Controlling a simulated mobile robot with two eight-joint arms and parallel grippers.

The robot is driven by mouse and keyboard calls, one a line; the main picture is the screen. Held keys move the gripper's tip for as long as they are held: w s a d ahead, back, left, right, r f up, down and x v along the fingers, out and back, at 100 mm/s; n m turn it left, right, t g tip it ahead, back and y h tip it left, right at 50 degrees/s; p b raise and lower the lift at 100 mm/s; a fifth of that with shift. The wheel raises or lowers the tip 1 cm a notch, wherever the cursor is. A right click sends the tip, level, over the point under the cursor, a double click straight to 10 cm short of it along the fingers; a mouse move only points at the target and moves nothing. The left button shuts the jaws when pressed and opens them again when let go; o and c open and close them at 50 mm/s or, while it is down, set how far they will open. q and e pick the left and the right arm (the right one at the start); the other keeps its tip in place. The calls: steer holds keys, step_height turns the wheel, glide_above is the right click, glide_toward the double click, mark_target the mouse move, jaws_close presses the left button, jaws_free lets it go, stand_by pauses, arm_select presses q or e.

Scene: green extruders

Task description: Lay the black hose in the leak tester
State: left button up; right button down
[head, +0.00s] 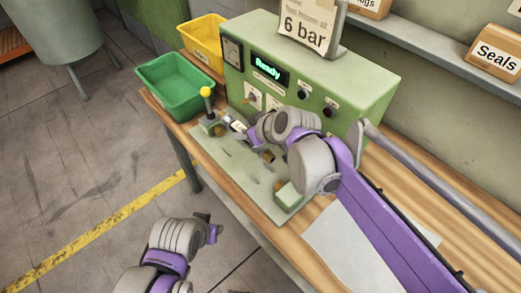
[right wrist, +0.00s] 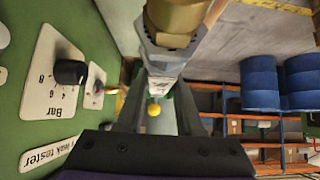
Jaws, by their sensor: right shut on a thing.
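The leak tester (head: 335,80) is a green cabinet with a lit "Ready" display, knobs and a light green bed plate (head: 238,165) in front. A yellow-knobbed lever (head: 206,93) stands at the bed's left end; a green block (head: 288,196) sits at its right end. My right gripper (head: 236,124) is over the bed near the lever. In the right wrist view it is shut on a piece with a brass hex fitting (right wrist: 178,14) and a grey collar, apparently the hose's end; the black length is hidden. My left gripper (head: 214,229) looks open and empty, off the table's front.
A green bin (head: 176,80) and a yellow bin (head: 205,38) stand left of the tester. A white sheet (head: 345,245) lies on the table under my right arm. A "6 bar" sign (head: 306,25) stands on the cabinet. A shelf with a "Seals" box (head: 495,52) is behind.

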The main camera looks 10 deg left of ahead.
steer(key=shift+w+d+f, duration=0.1)
steer(key=shift+w+f, duration=0.05)
step_height(320, 180, down, 5)
steer(key=shift+f+b, duration=0.15)
steer(key=shift+b, duration=0.2)
steer(key=shift+f, duration=2.15)
steer(key=shift+f+b, duration=0.15)
steer(key=shift+b, duration=0.2)
steer(key=c, duration=0.6)
jaws_free()
steer(key=shift+o, duration=0.2)
